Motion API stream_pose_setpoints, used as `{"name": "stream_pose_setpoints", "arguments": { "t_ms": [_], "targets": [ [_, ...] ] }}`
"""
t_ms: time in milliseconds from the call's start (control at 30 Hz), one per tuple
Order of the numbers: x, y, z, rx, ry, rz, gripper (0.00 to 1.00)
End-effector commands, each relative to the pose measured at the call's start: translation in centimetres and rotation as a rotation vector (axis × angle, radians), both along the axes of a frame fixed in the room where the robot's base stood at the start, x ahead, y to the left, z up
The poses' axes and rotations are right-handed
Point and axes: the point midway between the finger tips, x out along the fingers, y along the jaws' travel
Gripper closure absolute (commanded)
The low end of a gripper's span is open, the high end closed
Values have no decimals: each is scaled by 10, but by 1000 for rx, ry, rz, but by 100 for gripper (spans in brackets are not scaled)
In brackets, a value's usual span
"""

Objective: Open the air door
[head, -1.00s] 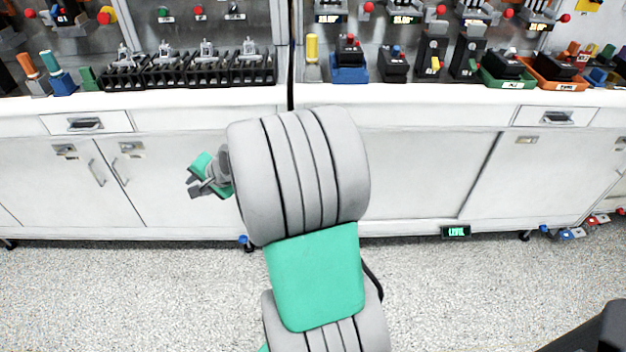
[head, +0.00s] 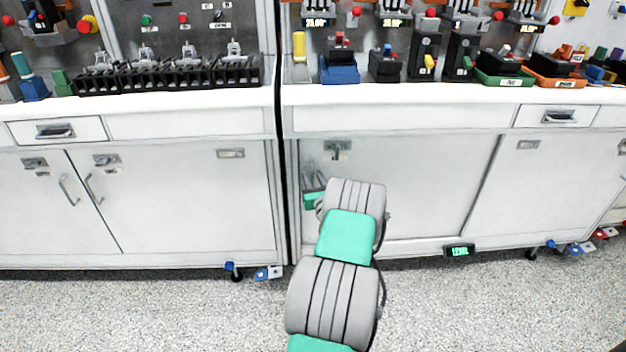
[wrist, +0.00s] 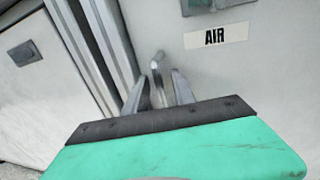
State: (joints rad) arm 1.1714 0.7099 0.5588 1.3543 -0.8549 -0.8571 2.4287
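The air door (head: 410,180) is a pale sliding-style cabinet panel right of the dark vertical gap in the head view, and it looks shut. Its black-on-white AIR label shows in the wrist view (wrist: 215,36). A grey metal bar handle (wrist: 156,66) stands out from the door left of the label. My gripper (wrist: 158,90) is open, with one finger on each side of the handle and apparent gaps between. In the head view my gripper (head: 314,184) is at the door's left edge; its fingertips are small there. The handle's lower end is hidden behind my gripper.
The worktop (head: 400,95) above carries breakers and test blocks. Another cabinet (head: 180,200) with bar handles stands left of the gap. A green-lit LEVEL display (head: 459,251) sits at the door's bottom edge.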

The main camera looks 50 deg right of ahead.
Motion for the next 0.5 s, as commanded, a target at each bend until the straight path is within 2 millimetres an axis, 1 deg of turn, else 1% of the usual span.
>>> {"name": "stream_pose_setpoints", "arguments": {
  "t_ms": [233, 500],
  "targets": [
    [2, -1, 0, 0, 1, 0, 69],
    [1, -1, 0, 0, 1, 0, 91]
  ]
}}
